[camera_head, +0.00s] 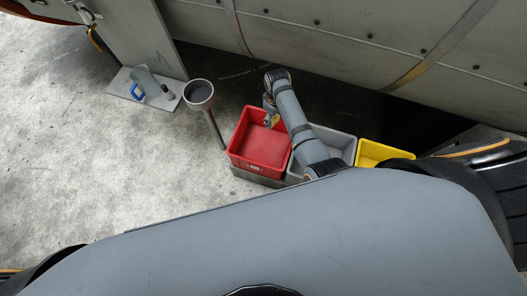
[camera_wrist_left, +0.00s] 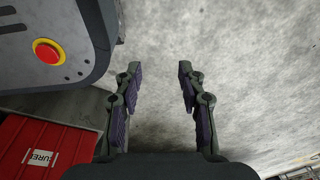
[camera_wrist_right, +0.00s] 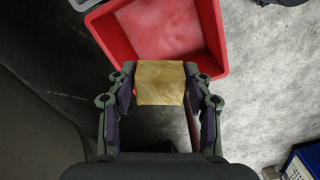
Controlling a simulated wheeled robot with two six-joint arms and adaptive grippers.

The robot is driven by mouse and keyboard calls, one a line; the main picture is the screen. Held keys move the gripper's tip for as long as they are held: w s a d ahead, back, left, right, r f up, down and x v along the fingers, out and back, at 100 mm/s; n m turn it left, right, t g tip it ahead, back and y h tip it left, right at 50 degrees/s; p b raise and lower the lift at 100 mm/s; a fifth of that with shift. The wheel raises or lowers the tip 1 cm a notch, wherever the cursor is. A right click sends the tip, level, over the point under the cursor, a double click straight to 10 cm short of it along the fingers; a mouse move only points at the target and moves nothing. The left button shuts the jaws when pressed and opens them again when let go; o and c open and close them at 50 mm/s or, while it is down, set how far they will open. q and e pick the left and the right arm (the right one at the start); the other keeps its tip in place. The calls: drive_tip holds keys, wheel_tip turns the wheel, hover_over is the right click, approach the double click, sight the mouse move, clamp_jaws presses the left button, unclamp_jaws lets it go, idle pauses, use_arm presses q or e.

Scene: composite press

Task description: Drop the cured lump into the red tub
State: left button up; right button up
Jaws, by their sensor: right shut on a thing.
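The cured lump (camera_wrist_right: 160,83) is a pale yellow-brown block with a squarish face in the right wrist view. My right gripper (camera_wrist_right: 160,95) is shut on it, a finger at each side. In the head view my right gripper (camera_head: 272,117) is small and over the tub's upper right part. The height above the tub is hard to tell. My left gripper (camera_wrist_left: 155,85) is open and empty above grey floor.
A grey tub (camera_head: 338,140) and a yellow tub (camera_head: 372,150) stand right of the red one. A round-topped post (camera_head: 199,93) stands at its left. The left floor is clear.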

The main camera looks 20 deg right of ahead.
use_arm(q)
wheel_tip(320, 180, down, 8)
drive_tip(key=w+b, duration=0.2)
drive_tip(key=b, duration=0.4)
drive_tip(key=w+b, duration=0.4)
drive_tip(key=w, duration=0.1)
drive_tip(key=w+d+r+b, duration=0.3)
drive_tip(key=w+r, duration=0.3)
drive_tip(key=r, duration=0.2)
drive_tip(key=shift+r, duration=0.3)
use_arm(e)
wheel_tip(320, 180, down, 18)
drive_tip(key=w+a+n, duration=0.1)
drive_tip(key=n, duration=0.2)
drive_tip(key=shift+w, duration=0.2)
drive_tip(key=o, duration=1.2)
drive_tip(key=shift+o, duration=0.2)
use_arm(q)
drive_tip(key=shift+s, duration=0.1)
use_arm(e)
drive_tip(key=shift+r, duration=0.1)
wheel_tip(320, 180, up, 12)
